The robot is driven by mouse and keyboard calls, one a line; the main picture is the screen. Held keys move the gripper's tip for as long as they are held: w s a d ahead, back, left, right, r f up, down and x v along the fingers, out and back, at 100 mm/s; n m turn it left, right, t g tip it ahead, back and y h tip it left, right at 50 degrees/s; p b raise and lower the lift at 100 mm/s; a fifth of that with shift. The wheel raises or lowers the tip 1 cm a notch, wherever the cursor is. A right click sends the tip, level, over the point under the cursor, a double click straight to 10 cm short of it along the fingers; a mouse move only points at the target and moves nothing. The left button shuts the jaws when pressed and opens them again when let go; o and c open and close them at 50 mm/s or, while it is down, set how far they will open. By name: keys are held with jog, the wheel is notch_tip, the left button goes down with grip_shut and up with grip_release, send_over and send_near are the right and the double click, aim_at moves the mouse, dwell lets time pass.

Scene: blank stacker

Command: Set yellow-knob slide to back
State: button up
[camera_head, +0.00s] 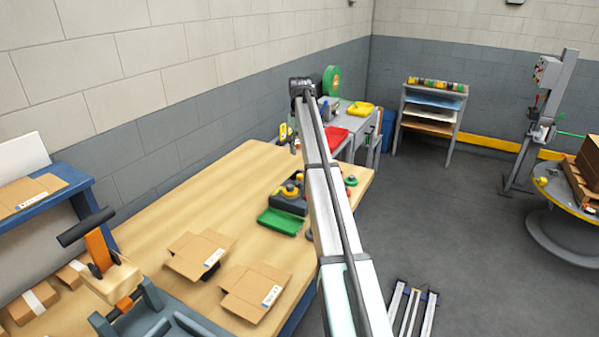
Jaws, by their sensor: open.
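A dark fixture (284,205) sits at the far right part of the wooden workbench. Yellow knob-like parts (290,190) show on its top, partly covered by my arm. They are too small to tell how the slide is set. My arm rises from the bottom of the view to a dark joint above the bench's far end. I cannot make out my gripper; the arm covers the area beyond the fixture.
A green tray (280,222) lies in front of the fixture. Open cardboard boxes (255,291) lie on the workbench (200,207). A red and green part (350,180) sits right of my arm. Behind stands a side table with a red bin (336,137) and a yellow tray (361,108).

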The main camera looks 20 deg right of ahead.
aim_at(300, 175)
notch_tip(300, 175, down, 11)
jog(key=shift+f+p, duration=0.1)
jog(key=shift+p, duration=1.05)
